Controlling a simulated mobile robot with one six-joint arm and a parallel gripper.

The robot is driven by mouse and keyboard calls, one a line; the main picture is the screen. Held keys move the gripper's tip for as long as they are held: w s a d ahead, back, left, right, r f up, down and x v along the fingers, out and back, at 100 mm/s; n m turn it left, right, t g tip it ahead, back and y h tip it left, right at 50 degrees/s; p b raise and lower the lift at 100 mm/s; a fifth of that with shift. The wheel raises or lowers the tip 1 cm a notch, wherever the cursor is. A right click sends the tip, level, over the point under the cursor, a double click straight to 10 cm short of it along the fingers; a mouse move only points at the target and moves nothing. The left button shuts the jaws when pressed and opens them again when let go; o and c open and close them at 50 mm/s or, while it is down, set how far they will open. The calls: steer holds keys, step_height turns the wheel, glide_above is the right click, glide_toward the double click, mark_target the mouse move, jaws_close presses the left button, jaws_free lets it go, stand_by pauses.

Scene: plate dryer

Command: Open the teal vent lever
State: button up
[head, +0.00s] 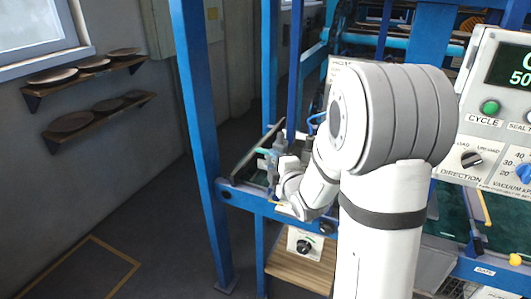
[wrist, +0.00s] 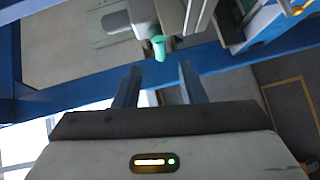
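The teal vent lever (wrist: 158,47) shows in the wrist view as a short teal handle below a pale grey fitting. It lies just beyond my gripper (wrist: 159,74), roughly in line with the gap between the fingers. The two dark fingers are apart with nothing between them. In the head view a small teal piece (head: 264,151) shows beside the end of my arm, at the blue frame. My arm hides much of that area, and I cannot make out the fingers or any contact there.
Blue frame posts (head: 199,130) and a blue beam (wrist: 90,88) stand close around the gripper. A control panel (head: 490,110) with a green button and knobs is at the right. Wall shelves (head: 95,115) hold several plates at the left. The floor (head: 150,220) there is clear.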

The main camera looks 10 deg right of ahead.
mark_target(265, 153)
steer(key=p+x, duration=0.1)
steer(key=x, duration=0.6)
steer(key=shift+s, duration=0.1)
steer(key=shift+c, duration=0.3)
jaws_close()
